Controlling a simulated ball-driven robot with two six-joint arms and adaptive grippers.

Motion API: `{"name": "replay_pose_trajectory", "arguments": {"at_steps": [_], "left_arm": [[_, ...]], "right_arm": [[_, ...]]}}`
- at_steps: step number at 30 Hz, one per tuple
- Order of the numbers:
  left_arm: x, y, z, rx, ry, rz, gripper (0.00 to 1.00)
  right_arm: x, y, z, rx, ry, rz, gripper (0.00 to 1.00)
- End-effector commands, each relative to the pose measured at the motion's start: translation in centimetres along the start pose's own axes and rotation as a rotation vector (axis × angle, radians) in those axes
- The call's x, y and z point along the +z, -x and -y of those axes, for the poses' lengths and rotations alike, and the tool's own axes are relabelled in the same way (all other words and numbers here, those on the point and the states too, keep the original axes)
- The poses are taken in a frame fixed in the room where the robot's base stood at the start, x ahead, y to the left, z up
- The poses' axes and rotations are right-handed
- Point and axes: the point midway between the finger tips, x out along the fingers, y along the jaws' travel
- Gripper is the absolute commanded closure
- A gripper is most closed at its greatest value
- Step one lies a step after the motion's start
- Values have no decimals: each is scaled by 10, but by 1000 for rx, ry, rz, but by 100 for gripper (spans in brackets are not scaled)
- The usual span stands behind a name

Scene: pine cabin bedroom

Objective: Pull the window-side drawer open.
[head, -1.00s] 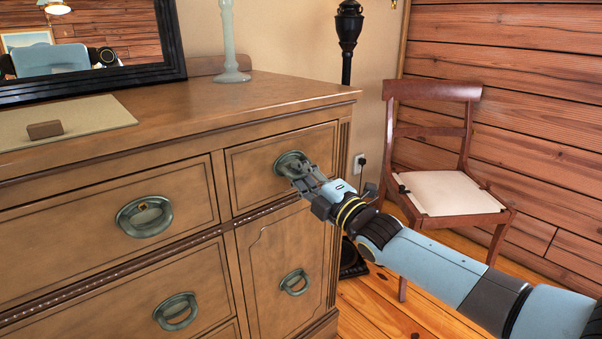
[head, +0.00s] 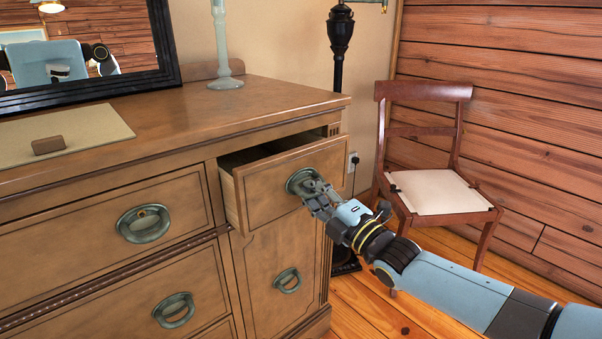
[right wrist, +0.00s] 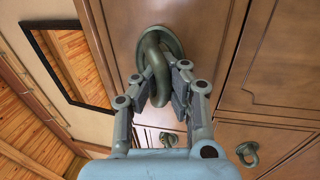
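The top right drawer (head: 262,190) of the wooden dresser stands partly open, with a dark gap showing above its front. Its green-grey ring handle (head: 297,180) is on the drawer front. My right gripper (head: 318,195) is at this handle, its arm reaching in from the lower right. The fingertips partly cover the handle in the head view. My left gripper is not in view.
The dresser top (head: 190,115) carries a mat (head: 90,128) with a small brown block (head: 48,145), a pale candlestick (head: 224,60) and a mirror (head: 165,45). A chair (head: 440,190) and a dark lamp stand (head: 340,45) are at the right. Floor (head: 400,315) is free before the chair.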

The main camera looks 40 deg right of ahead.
Motion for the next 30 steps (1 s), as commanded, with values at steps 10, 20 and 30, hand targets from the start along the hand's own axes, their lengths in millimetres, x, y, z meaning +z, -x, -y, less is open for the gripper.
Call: {"name": "replay_pose_trajectory", "arguments": {"at_steps": [10,20,30], "left_arm": [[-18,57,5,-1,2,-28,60],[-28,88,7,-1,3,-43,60],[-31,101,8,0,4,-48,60]], "right_arm": [[0,94,-22,-12,0,2,100],[0,180,-36,-12,0,2,100],[0,236,-45,-11,0,2,100]]}}
